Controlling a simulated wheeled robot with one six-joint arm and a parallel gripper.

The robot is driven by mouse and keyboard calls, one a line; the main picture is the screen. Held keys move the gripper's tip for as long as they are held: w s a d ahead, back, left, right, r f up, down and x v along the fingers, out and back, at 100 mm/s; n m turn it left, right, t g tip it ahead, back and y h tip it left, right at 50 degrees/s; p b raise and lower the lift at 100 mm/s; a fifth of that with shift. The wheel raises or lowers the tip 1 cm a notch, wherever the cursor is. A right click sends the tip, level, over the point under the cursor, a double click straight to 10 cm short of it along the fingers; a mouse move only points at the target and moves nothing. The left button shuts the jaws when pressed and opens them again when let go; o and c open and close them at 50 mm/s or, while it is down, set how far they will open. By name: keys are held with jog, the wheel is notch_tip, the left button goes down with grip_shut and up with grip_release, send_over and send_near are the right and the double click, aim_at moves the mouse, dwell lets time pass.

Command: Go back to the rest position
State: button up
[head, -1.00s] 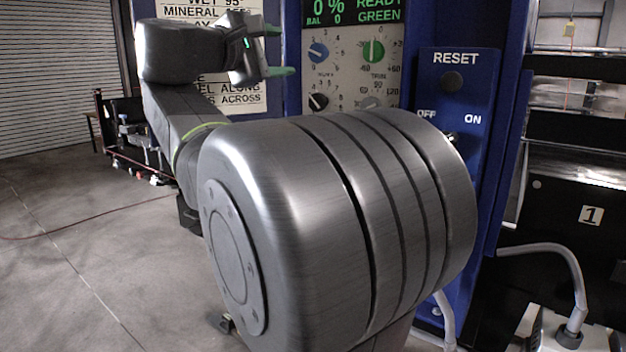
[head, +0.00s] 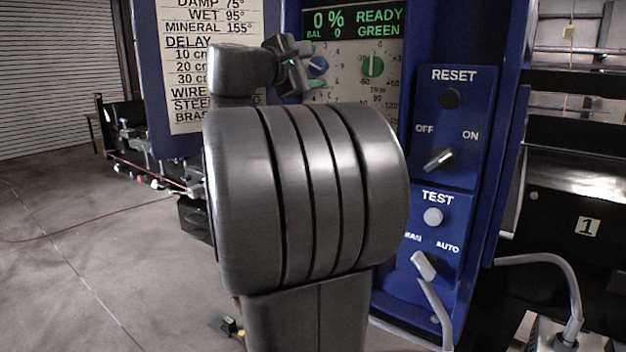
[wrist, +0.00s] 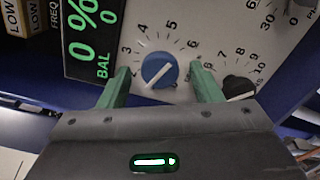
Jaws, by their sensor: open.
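My gripper (wrist: 156,88) is open and empty in the wrist view, its two green fingers apart. The blue knob (wrist: 158,70) of the control panel shows between and beyond the fingertips; I cannot tell the exact gap. In the head view my gripper (head: 312,68) is in front of the panel's left part, partly hidden by my own wrist. The blue knob (head: 318,66) also shows there, beside the gripper. My arm fills the middle of the head view and hides the lower left of the panel.
The display (head: 355,21) reads 0 % READY GREEN. A green knob (head: 373,66) is right of the blue one. A blue switch box (head: 470,150) carries RESET and TEST controls. A sign board (head: 190,60) stands behind my arm. Open floor (head: 90,260) lies at left.

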jog(key=shift+w+d+f+m+b, duration=0.2)
jog(key=shift+w+d+m+b, duration=0.1)
jog(key=shift+w+d+b, duration=0.15)
jog(key=shift+a+m+b, duration=0.1)
jog(key=shift+m+b, duration=0.25)
jog(key=shift+m, duration=0.15)
jog(key=shift+s+a+m+b, duration=0.1)
jog(key=shift+m+b, duration=0.55)
jog(key=shift+m, duration=0.45)
jog(key=shift+m+b, duration=0.55)
jog(key=shift+m, duration=0.55)
jog(key=shift+m+b, duration=0.5)
jog(key=shift+m, duration=0.4)
jog(key=m+b, duration=0.2)
jog(key=m, duration=0.3)
jog(key=shift+r, duration=0.1)
jog(key=shift+m+b, duration=0.3)
jog(key=shift+m, duration=0.1)
jog(key=shift+s+a+r, duration=0.1)
jog(key=shift+s+a, duration=0.25)
jog(key=shift+s, duration=0.2)
